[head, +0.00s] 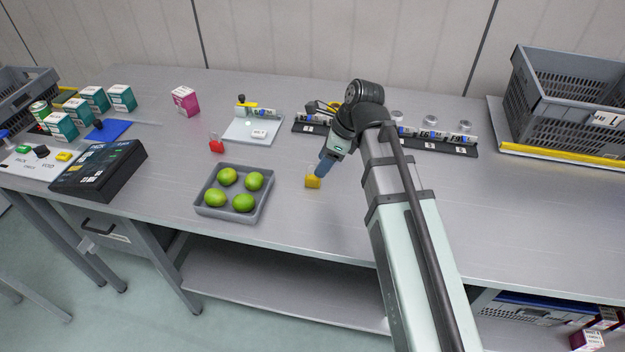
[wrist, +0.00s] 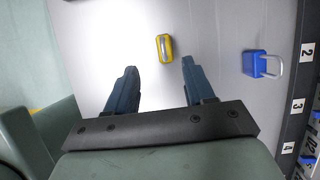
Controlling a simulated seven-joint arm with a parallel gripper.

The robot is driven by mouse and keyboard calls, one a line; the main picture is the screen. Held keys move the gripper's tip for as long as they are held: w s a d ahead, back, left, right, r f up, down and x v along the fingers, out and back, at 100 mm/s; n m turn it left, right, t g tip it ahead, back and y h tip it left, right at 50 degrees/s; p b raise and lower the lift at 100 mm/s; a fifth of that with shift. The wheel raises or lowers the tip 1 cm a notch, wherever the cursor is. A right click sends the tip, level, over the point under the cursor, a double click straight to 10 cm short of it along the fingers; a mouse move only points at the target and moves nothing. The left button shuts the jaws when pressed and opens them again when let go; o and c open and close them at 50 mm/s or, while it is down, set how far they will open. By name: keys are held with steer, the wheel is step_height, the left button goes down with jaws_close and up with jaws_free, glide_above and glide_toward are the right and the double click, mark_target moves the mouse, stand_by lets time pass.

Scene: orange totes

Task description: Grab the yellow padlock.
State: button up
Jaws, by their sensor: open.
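The yellow padlock (head: 313,182) lies on the grey table, right of the lime tray in the head view. In the wrist view the yellow padlock (wrist: 164,47) lies ahead of my fingertips, nearly centred between them, with bare table around it. My gripper (head: 325,165) is right by it in the head view, pointing down. In the wrist view my gripper (wrist: 159,72) is open and empty, its two dark blue fingers apart. The fingers do not appear to touch the padlock.
A blue padlock (wrist: 260,64) lies to the right in the wrist view, beside a numbered black rack (wrist: 296,85). A red padlock (head: 216,146) and a grey tray (head: 229,214) of several limes stand to the left. A grey crate (head: 560,105) stands at the right.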

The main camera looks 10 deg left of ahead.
mark_target(313, 176)
steer(key=shift+w+x, duration=0.2)
steer(key=shift+x, duration=1.8)
steer(key=shift+w+x, duration=0.15)
steer(key=shift+x, duration=1.85)
steer(key=shift+a, duration=0.1)
steer(key=shift+c, duration=0.2)
steer(key=shift+r, duration=0.1)
jaws_close()
